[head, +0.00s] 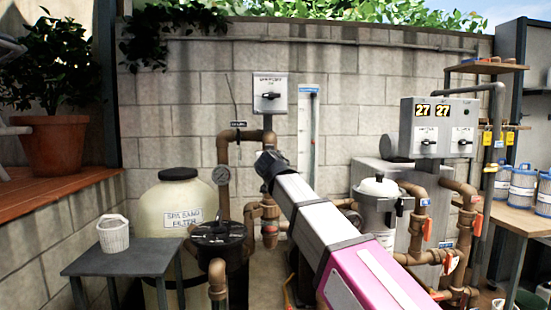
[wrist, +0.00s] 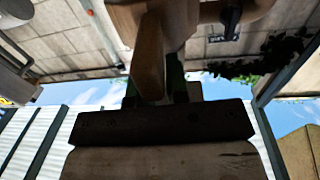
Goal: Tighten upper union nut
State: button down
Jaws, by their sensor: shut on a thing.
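My arm reaches in from the lower right in the head view, and my dark gripper (head: 268,162) is at the brown vertical pipe below the grey switch box. In the wrist view, which appears upside down, my gripper (wrist: 165,88) is shut on a tan, upright piece (wrist: 149,55) that juts from a large brown fitting (wrist: 185,18). This looks like a lug of the union nut, though its outline is partly hidden by the fingers. In the head view the gripped part is hidden behind my gripper. Brown fittings (head: 269,211) show on the pipe below it.
A cream spa sand filter (head: 180,205) and a black-lidded pump strainer (head: 218,238) stand to the left. A grey table (head: 120,258) holds a white basket (head: 113,234).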

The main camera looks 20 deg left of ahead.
jog(key=c, duration=1.9)
grip_release()
jog(key=shift+s+a+r+h, duration=0.1)
jog(key=shift+a+r+h, duration=0.2)
jog(key=shift+a, duration=0.05)
jog(key=o, duration=0.8)
jog(key=shift+d+f, duration=0.15)
jog(key=shift+d, duration=0.05)
jog(key=v, duration=1)
jog(key=shift+s, duration=0.4)
jog(key=shift+d+f, duration=0.1)
jog(key=shift+d, duration=0.05)
